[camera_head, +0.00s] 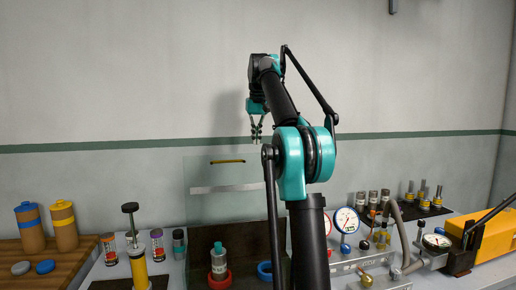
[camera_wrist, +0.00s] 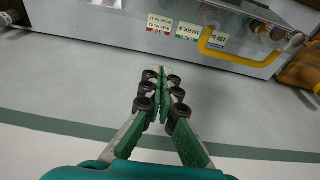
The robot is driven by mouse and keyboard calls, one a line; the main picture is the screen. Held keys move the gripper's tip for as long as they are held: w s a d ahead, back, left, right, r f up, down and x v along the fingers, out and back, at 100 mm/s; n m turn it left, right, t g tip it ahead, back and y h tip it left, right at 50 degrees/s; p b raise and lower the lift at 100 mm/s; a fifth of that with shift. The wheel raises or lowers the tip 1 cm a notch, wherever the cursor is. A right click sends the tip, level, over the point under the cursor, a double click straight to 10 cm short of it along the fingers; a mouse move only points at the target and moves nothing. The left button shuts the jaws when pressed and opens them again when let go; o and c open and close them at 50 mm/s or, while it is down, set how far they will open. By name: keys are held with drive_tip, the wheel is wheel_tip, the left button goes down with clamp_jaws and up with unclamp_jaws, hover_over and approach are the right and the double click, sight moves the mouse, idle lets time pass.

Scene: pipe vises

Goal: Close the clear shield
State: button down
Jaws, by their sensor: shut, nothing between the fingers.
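The clear shield (camera_head: 222,212) stands raised, upright or nearly so, above a dark tray at the back of the bench. It has a pale strip across it and a yellow handle (camera_head: 228,161) near its top edge. The handle also shows in the wrist view (camera_wrist: 232,60), at the upper right beside a metal strip with labels. My gripper (camera_head: 256,138) points down, above and to the right of the handle in the head view. In the wrist view my gripper (camera_wrist: 163,85) has its fingers together, empty and apart from the handle. My arm hides the shield's right side.
A teal-capped bottle (camera_head: 219,262) stands in a red ring on the dark tray, beside a blue ring (camera_head: 265,270). Gauges (camera_head: 346,220) and a hose stand to the right. Jars on a wooden board (camera_head: 62,255) are at left. The wall is close behind.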

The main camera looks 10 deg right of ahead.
drive_tip(key=shift+s+f, duration=1.55)
drive_tip(key=shift+s, duration=0.1)
drive_tip(key=shift+s, duration=0.1)
